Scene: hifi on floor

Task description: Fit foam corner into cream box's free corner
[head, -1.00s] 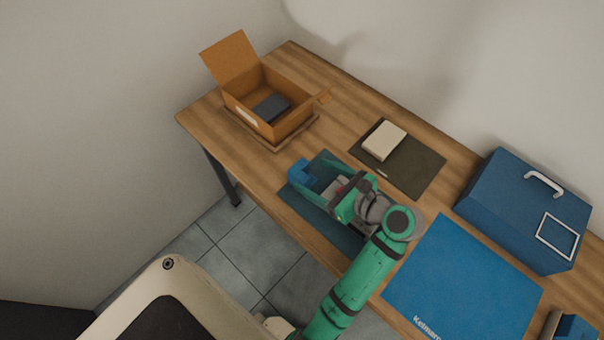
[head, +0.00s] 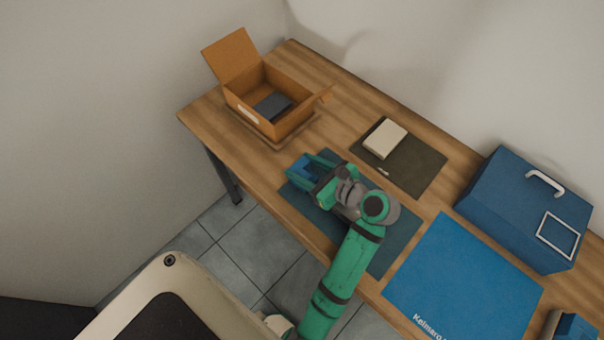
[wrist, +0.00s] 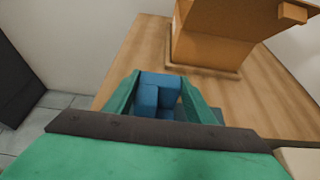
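The blue foam corner (head: 299,168) is between the fingertips of my gripper (head: 306,171), over the far-left end of the dark teal mat. In the wrist view the foam corner (wrist: 158,92) sits between the two green fingers (wrist: 160,98), close to both. A thin gap seems to show on the right side, so I cannot tell whether the fingers press on it. The open box (head: 290,121) looks orange-brown rather than cream. It stands at the far left with a flap raised and a dark item (head: 272,106) inside. Its inner corners are partly hidden.
The box rests on a low wooden base (head: 272,146). A small cream box (head: 385,139) lies on a dark mat (head: 424,172). A blue case (head: 510,205) and a blue mat (head: 458,280) are to the right. Bare wood separates the teal mat (head: 398,235) from the box.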

